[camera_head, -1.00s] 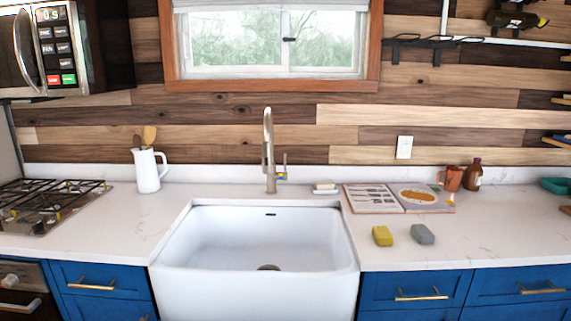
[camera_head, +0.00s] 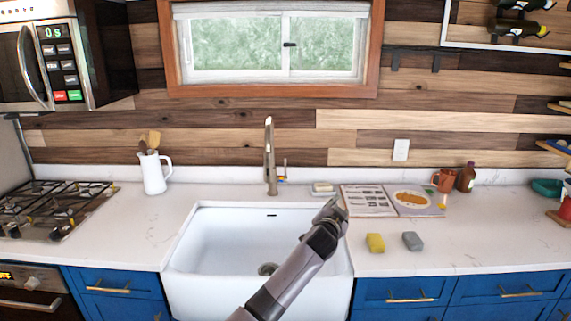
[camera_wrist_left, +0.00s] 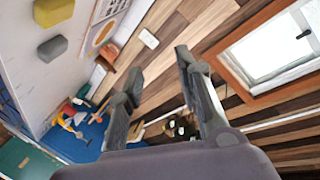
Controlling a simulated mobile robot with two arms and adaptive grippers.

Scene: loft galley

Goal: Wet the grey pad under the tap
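The grey pad (camera_head: 413,241) lies on the white counter right of the sink. It also shows at the upper left of the left wrist view (camera_wrist_left: 52,48). The metal tap (camera_head: 269,155) rises behind the white sink (camera_head: 258,300); no water is visible. My left gripper (camera_head: 334,207) is above the sink's right edge, left of the pad and apart from it. In the left wrist view its two fingers are spread with nothing between them (camera_wrist_left: 156,66). My right gripper is not in view.
A yellow sponge (camera_head: 375,243) lies just left of the pad. An open book (camera_head: 372,202), a small soap dish (camera_head: 323,189), a terracotta mug (camera_head: 443,180) and a brown bottle (camera_head: 466,177) stand behind. A white jug (camera_head: 153,174) stands left. Counter right of the pad is clear.

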